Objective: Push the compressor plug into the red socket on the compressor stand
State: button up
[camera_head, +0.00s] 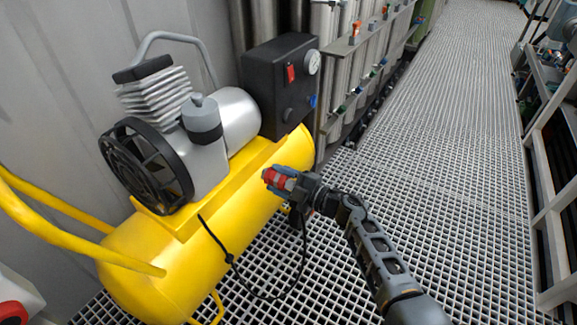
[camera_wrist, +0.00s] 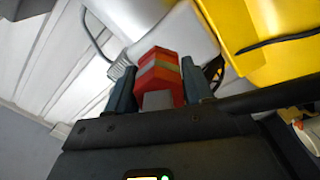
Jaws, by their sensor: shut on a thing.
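My gripper (camera_head: 279,180) is shut on the red compressor plug (camera_head: 271,176), in front of the yellow tank's right end. In the wrist view the plug (camera_wrist: 160,70), red with a greyish band, sits between the two fingers (camera_wrist: 157,88). A black cable (camera_head: 232,260) runs from the compressor (camera_head: 205,145), hangs in a loop and rises towards my gripper. At the lower left corner of the head view, a red round part (camera_head: 10,312) shows on a pale housing (camera_head: 30,290). It looks like the red socket, but the frame edge cuts it off. The plug is well apart from it.
The yellow tank (camera_head: 150,270) and its yellow tube handle (camera_head: 80,240) lie between my gripper and the red part. A black control box (camera_head: 270,85) stands behind. Steel vessels (camera_head: 350,70) line the back. The grating floor (camera_head: 440,130) is clear at centre right; a rack (camera_head: 545,190) stands far right.

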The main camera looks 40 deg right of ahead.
jog(key=s+a+r+b, duration=0.1)
jog(key=s+a+b, duration=0.4)
jog(key=a, duration=1.3)
jog(key=s+a+r+b, duration=0.1)
jog(key=s+a+b, duration=0.5)
jog(key=a, duration=1.2)
jog(key=s+a+r+b, duration=0.1)
jog(key=s+a+b, duration=0.5)
jog(key=a, duration=1.2)
jog(key=shift+s+a, duration=0.35)
